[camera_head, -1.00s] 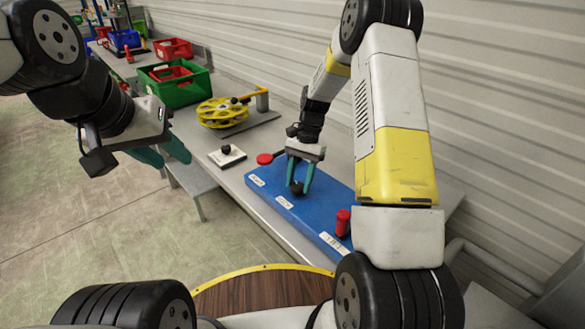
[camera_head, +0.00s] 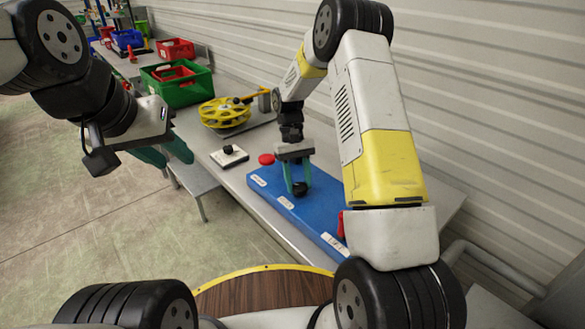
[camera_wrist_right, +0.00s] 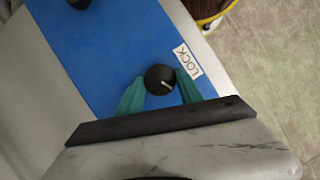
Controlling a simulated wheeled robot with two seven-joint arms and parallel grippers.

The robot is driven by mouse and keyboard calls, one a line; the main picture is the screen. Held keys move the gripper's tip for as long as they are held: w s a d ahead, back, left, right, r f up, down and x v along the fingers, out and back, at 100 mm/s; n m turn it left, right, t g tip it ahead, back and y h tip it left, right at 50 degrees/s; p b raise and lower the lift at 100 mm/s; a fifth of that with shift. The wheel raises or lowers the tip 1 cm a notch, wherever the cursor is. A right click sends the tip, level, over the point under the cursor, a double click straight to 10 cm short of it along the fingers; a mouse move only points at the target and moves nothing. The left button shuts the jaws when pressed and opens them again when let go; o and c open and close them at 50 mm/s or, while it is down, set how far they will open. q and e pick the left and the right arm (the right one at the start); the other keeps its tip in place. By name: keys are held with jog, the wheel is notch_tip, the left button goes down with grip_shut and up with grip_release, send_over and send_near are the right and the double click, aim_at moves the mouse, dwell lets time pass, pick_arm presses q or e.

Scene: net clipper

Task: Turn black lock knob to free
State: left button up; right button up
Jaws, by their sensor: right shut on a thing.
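The black lock knob (camera_head: 299,189) stands on the blue panel (camera_head: 262,192). In the right wrist view the knob (camera_wrist_right: 160,80) is round, with a short pale line on its top, beside a white label reading LOCK (camera_wrist_right: 187,61). My right gripper (camera_head: 298,186) points down at the panel, its teal fingers shut on the knob from both sides. The right wrist view shows the right gripper (camera_wrist_right: 160,92) from above, with the knob between the fingertips. My left gripper (camera_head: 166,154) is open and empty in the air, left of the table.
A red round button (camera_head: 266,159) is at the panel's far end. A red cylinder (camera_head: 341,224) is partly hidden by my right arm. A white plate with a black knob (camera_head: 228,156), a yellow reel (camera_head: 224,112) and a green crate (camera_head: 177,88) stand further back. A wall borders the right.

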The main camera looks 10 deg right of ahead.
jog(key=shift+n, duration=0.7)
jog(key=o, duration=1.4)
jog(key=shift+r, duration=0.1)
jog(key=v, duration=0.7)
jog(key=shift+w+a+r, duration=0.15)
jog(key=shift+a+r, duration=0.1)
